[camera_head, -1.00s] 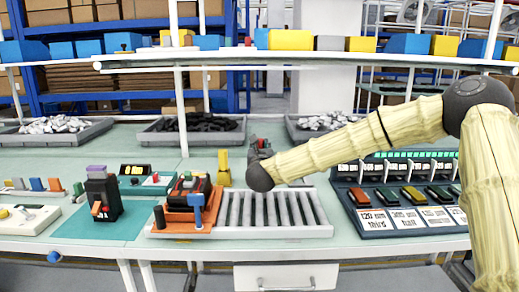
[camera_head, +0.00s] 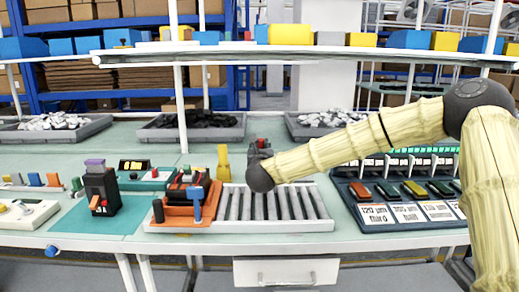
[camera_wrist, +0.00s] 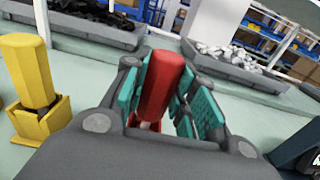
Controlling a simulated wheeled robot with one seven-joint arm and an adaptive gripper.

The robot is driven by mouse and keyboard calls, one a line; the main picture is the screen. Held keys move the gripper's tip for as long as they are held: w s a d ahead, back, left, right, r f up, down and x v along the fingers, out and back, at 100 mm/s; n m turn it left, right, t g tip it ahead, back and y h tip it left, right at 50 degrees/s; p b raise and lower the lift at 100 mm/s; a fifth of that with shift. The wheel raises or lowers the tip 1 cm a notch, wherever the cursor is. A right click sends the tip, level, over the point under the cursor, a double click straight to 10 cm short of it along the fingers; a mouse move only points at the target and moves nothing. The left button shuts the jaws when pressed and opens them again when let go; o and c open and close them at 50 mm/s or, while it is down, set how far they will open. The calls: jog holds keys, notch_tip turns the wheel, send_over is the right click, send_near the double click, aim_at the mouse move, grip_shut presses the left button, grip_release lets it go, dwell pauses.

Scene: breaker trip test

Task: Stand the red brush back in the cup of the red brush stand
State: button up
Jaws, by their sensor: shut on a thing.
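The red brush (camera_wrist: 161,84) stands nearly upright between the teal-padded fingers of my gripper (camera_wrist: 165,108) in the wrist view. My gripper is shut on it. In the head view its red top (camera_head: 262,143) shows just above the dark gripper (camera_head: 259,154), behind the roller tray. Red parts of the stand (camera_wrist: 180,142) show low between the fingers in the wrist view. The fingers hide most of the stand and the brush's lower end, so I cannot tell whether the brush rests in the cup.
A yellow brush in a yellow stand (camera_wrist: 40,120) is close on the left. The roller tray (camera_head: 325,222) lies in front, with an orange fixture (camera_head: 180,217) beside it. A breaker panel (camera_head: 395,205) is at right. Grey bins (camera_head: 225,136) stand behind.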

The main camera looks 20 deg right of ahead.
jog(key=shift+f+b, duration=0.8)
jog(key=shift+f, duration=0.1)
jog(key=o, duration=1.1)
jog(key=shift+s, duration=0.1)
jog(key=v, duration=1.1)
jog(key=shift+s+a, duration=0.15)
jog(key=shift+s, duration=0.2)
jog(key=o, duration=1)
jog(key=shift+o, duration=0.2)
